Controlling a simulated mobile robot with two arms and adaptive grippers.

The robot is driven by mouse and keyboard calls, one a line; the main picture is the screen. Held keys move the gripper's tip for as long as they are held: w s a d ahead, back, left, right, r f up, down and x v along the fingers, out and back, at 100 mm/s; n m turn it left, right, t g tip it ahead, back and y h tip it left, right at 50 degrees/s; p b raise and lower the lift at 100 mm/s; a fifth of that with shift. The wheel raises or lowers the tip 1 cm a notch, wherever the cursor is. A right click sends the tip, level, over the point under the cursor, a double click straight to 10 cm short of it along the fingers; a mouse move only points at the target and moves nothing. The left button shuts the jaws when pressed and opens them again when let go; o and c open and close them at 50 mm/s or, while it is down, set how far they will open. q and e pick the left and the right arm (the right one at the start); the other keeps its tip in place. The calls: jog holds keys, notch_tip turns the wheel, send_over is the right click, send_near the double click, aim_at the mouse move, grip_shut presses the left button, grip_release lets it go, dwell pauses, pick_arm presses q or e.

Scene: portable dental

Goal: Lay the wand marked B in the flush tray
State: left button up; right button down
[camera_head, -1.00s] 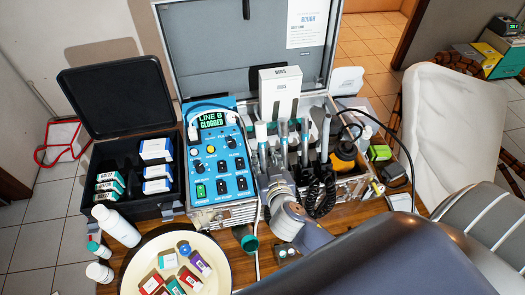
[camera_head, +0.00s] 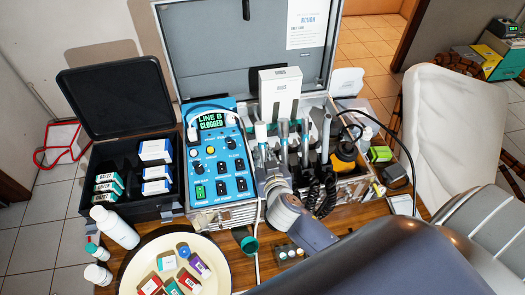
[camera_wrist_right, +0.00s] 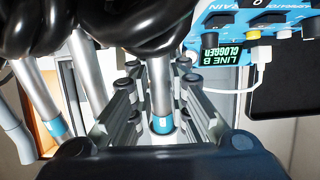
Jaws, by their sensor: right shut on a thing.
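My right gripper (camera_head: 263,160) is in front of the row of wands in the open case. In the wrist view its fingers (camera_wrist_right: 160,92) are shut around a silver wand with a blue band (camera_wrist_right: 163,124), which stands upright; no letter is readable on it. Other silver wands (camera_head: 305,140) stand to the right in the head view. Another blue-banded wand (camera_wrist_right: 57,127) shows at the left of the wrist view. The blue control unit's screen (camera_head: 211,122) reads "LINE B CLOGGED". I cannot pick out the flush tray. My left gripper is not in view.
A cream round plate (camera_head: 214,278) with small boxes lies at the front left. White bottles (camera_head: 115,228) stand beside it. A black case (camera_head: 120,130) with cartons is at the left. Black coiled hoses (camera_head: 326,190) hang by the wands.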

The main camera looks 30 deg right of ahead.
aim_at(262, 136)
jog(key=shift+w+d+r+p, duration=0.1)
jog(key=shift+w+r+p, duration=0.1)
jog(key=shift+r+p, duration=0.35)
jog(key=shift+w+r+p, duration=0.2)
jog(key=shift+r+p, duration=0.2)
jog(key=shift+r, duration=0.15)
jog(key=shift+w+d+r+p, duration=0.1)
jog(key=shift+w+r+p, duration=0.2)
jog(key=shift+r+p, duration=0.45)
jog(key=shift+w+d+r+p, duration=0.1)
jog(key=shift+w+r+p, duration=0.2)
jog(key=shift+r+p, duration=0.4)
jog(key=shift+w+r+p, duration=0.3)
jog(key=shift+r+p, duration=0.3)
jog(key=shift+r, duration=0.3)
jog(key=shift+w, duration=0.1)
